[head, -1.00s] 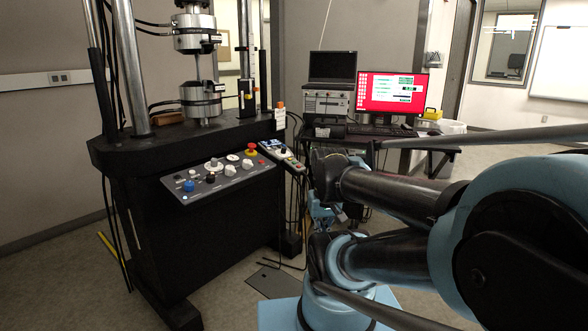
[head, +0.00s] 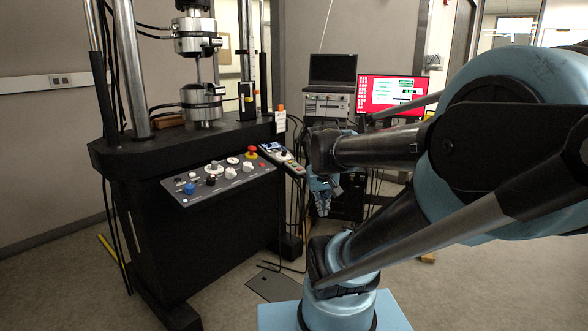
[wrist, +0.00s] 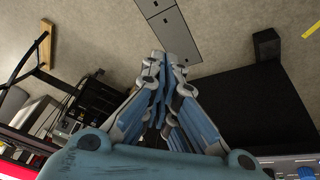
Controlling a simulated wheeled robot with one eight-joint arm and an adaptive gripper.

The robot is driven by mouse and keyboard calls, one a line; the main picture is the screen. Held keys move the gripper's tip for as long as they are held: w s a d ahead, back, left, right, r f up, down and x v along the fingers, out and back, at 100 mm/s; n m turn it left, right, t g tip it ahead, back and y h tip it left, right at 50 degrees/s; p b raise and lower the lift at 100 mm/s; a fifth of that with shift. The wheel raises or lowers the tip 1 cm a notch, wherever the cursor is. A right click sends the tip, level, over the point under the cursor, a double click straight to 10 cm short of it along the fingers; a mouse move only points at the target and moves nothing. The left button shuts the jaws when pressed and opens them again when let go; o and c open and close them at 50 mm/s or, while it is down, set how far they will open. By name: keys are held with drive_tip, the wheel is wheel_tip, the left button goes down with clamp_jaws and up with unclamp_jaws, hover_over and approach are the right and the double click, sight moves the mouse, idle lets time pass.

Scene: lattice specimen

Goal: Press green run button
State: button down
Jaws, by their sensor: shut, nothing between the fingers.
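The testing machine's sloped control panel (head: 222,187) carries a blue knob (head: 189,188), white knobs, a black knob and a red mushroom button (head: 251,150). A narrow grey control unit (head: 284,162) with small coloured buttons sits at its right end. I cannot pick out a green run button on either. My gripper (head: 323,208) hangs pointing down, right of the control unit and apart from it. In the wrist view, the gripper's fingers (wrist: 166,68) are closed together and empty, over the floor. A corner of the control panel (wrist: 303,166) shows at lower right there.
The black testing machine (head: 220,240) stands at left with steel columns. Behind my arm are a red-screened monitor (head: 385,92) and a laptop (head: 333,69) on an instrument box (head: 327,104). Cables hang by the machine's right side. A grey floor plate (head: 272,285) lies in front.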

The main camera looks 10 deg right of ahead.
drive_tip(key=w+d+r+t+h, duration=0.15)
drive_tip(key=w+r, duration=0.25)
drive_tip(key=w, duration=0.7)
drive_tip(key=w+r+t, duration=0.2)
drive_tip(key=w+r, duration=0.2)
drive_tip(key=w, duration=0.7)
wheel_tip(320, 180, up, 2)
drive_tip(key=t+h, duration=0.1)
drive_tip(key=t, duration=0.2)
hover_over(294, 165)
drive_tip(key=s+d, duration=0.2)
drive_tip(key=shift+w+a+n+g, duration=0.1)
drive_tip(key=shift+n+g, duration=0.15)
drive_tip(key=shift+n, duration=0.05)
drive_tip(key=shift+w+a+f, duration=0.25)
drive_tip(key=shift+w+f, duration=0.05)
drive_tip(key=shift+f, duration=1.1)
drive_tip(key=shift+w+a+f, duration=0.25)
drive_tip(key=shift+a+f, duration=0.05)
drive_tip(key=shift+f, duration=1.15)
drive_tip(key=shift+w+a+f, duration=0.25)
drive_tip(key=shift+w+f, duration=0.05)
drive_tip(key=shift+f, duration=1.1)
drive_tip(key=shift+w+a+f, duration=0.1)
drive_tip(key=shift+f, duration=0.55)
drive_tip(key=shift+r, duration=0.75)
